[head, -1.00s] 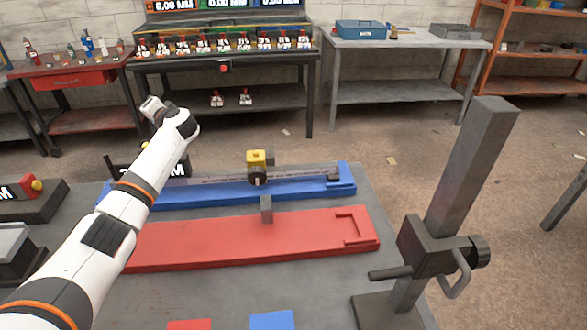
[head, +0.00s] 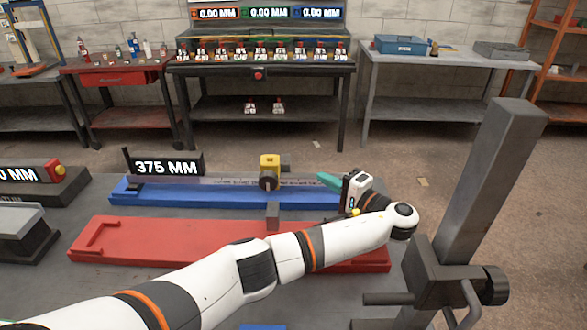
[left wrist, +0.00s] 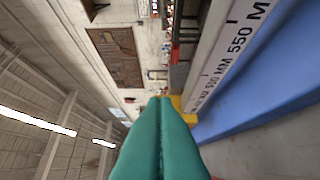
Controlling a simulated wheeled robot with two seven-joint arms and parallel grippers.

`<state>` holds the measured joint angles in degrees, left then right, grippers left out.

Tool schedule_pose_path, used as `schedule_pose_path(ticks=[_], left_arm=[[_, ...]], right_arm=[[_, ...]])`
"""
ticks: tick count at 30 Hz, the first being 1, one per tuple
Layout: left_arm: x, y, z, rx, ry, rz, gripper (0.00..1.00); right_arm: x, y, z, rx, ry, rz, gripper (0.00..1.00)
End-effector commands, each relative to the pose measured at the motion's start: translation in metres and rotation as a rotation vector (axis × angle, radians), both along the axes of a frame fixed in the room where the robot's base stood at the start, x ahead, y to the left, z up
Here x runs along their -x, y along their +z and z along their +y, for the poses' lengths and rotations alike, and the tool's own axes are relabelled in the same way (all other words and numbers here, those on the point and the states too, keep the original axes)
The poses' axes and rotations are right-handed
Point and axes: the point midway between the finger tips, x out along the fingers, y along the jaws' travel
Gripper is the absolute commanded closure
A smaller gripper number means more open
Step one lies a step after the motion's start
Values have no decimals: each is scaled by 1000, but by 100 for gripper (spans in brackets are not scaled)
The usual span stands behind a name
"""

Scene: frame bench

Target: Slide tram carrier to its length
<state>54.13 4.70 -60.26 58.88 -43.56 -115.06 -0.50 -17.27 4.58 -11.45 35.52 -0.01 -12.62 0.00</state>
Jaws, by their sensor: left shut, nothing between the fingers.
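The tram carrier (head: 270,164), a yellow block with a dark round knob, sits on the ruled steel beam (head: 215,181) above the blue bed (head: 165,195). A sign (head: 166,168) behind the beam's left part reads 375 MM. My left gripper (head: 321,179) has its teal fingers shut and empty, right of the carrier with a small gap, pointing left along the beam. In the left wrist view the shut fingers (left wrist: 161,105) fill the lower middle; yellow of the carrier (left wrist: 182,104) shows beyond the tips, partly hidden. My right gripper is not in view.
A red bed (head: 150,243) lies in front of the blue one, partly hidden by my left arm. A grey block (head: 272,214) stands between the beds. A tall dark post with clamp (head: 485,190) rises at right. Shelved benches stand behind.

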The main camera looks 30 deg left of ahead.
Motion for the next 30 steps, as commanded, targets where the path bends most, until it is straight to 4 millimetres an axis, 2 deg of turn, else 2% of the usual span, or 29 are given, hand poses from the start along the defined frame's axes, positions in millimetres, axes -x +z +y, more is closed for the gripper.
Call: schedule_pose_path(ticks=[2, 9, 14, 19, 30], left_arm=[[-6, 0, 19, -7, 4, -5, 100], [-23, 2, 66, -2, 3, -1, 100], [-11, 3, 88, -1, 1, 1, 100], [-5, 0, 98, 1, 0, 0, 100], [-5, -1, 100, 1, 0, 0, 100]], right_arm=[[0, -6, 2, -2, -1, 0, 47], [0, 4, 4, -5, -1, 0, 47], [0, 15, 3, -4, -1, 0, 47], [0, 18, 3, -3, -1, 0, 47], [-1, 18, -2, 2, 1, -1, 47]])
